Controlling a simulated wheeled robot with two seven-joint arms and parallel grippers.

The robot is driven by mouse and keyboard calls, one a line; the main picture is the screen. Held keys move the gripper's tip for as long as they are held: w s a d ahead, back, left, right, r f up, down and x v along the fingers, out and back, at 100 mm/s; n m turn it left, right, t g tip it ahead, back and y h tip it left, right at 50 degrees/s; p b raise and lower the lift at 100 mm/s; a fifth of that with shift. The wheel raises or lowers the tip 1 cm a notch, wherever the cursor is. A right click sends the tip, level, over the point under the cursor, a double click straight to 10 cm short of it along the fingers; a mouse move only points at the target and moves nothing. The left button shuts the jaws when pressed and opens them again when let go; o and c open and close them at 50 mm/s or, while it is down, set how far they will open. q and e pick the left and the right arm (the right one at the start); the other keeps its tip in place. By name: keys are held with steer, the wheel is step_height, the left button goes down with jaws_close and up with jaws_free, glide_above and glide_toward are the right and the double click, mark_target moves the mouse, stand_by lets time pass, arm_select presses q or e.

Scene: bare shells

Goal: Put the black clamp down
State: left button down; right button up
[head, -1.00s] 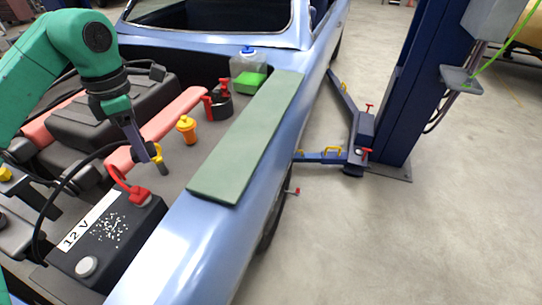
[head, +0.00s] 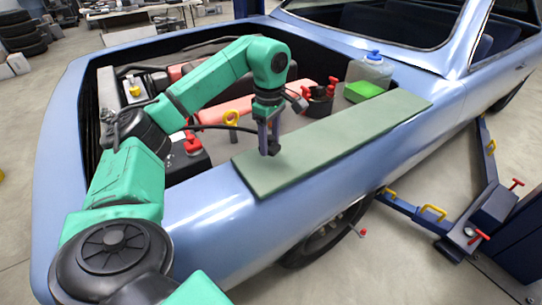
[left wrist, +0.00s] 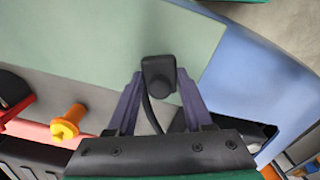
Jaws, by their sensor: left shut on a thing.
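The black clamp (left wrist: 158,84) is a small dark block with a black cable trailing from it. My left gripper (head: 269,148) is shut on it, with a finger on each side in the left wrist view. In the head view the clamp (head: 274,147) shows as a dark piece at the fingertips, over the near-left end of the flat green board (head: 340,140). I cannot tell whether it touches the board. The board also fills much of the left wrist view (left wrist: 90,45). My right gripper is not in view.
The board lies along the blue car's fender (head: 215,215) and is clear to the right. A red-handled black part (head: 318,100) and a blue-capped bottle (head: 370,72) stand behind the board.

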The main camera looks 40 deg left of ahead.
mark_target(269, 164)
arm_select(q)
steer(key=f, duration=0.4)
steer(key=shift+s+a+f, duration=0.15)
steer(key=shift+s+a, duration=0.05)
steer(key=shift+s, duration=0.2)
steer(key=shift+w+f, duration=0.1)
steer(key=shift+f, duration=0.1)
steer(key=shift+w+d, duration=0.1)
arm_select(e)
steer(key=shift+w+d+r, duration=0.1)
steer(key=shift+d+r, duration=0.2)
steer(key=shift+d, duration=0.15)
arm_select(q)
steer(key=shift+f, duration=0.1)
